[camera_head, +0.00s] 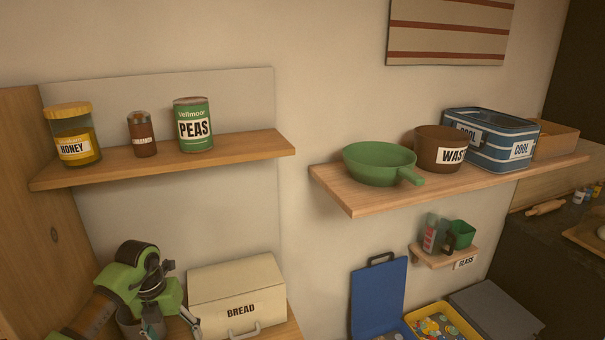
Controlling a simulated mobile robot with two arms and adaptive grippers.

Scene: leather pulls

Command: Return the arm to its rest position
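My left arm, green and black, comes in at the bottom left. Its gripper (172,326) points down beside the left end of the cream bread box (238,290). Two pale fingertips show apart near the bottom edge, with nothing visible between them; what lies below is cut off. My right arm and gripper are not in view.
The left wooden shelf (240,149) holds a honey jar (74,136), a small brown jar (142,136) and a peas can (193,126). The right shelf (350,200) holds a green pan (378,164), a brown pot (432,150) and a striped cool box (488,138).

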